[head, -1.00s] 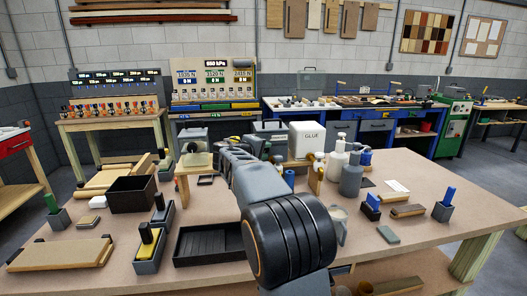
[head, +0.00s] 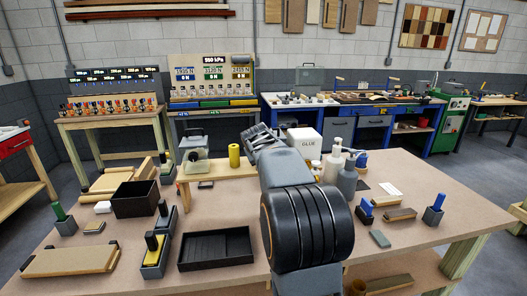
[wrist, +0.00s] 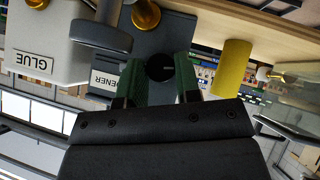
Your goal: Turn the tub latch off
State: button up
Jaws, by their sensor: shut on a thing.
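The grey tub (wrist: 125,50), with a label ending in "ENER", fills the middle of the wrist view. A dark round knob (wrist: 160,67), apparently its latch, sits on its face. My gripper (wrist: 160,80) has its green fingers on either side of this knob and is shut on it. In the head view my gripper (head: 260,136) reaches over the bench to the left of the white GLUE tub (head: 305,141); my arm hides the knob and most of the grey tub there. I cannot tell the latch's marked position.
The GLUE tub also shows close by in the wrist view (wrist: 50,45). A yellow cylinder (head: 234,155) stands on a wooden shelf (head: 222,172) left of my gripper. Pump bottles (head: 340,165) stand to the right. A black tray (head: 215,250) lies in front.

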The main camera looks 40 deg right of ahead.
jog(key=shift+d+m+t+y+p, duration=0.1)
jog(key=shift+m+t+y+p, duration=0.3)
jog(key=shift+y+p, duration=0.55)
jog(key=o, duration=0.9)
jog(key=shift+s+r, duration=0.1)
jog(key=b+v, duration=0.1)
jog(key=v, duration=1.2)
jog(key=shift+s+r, duration=0.25)
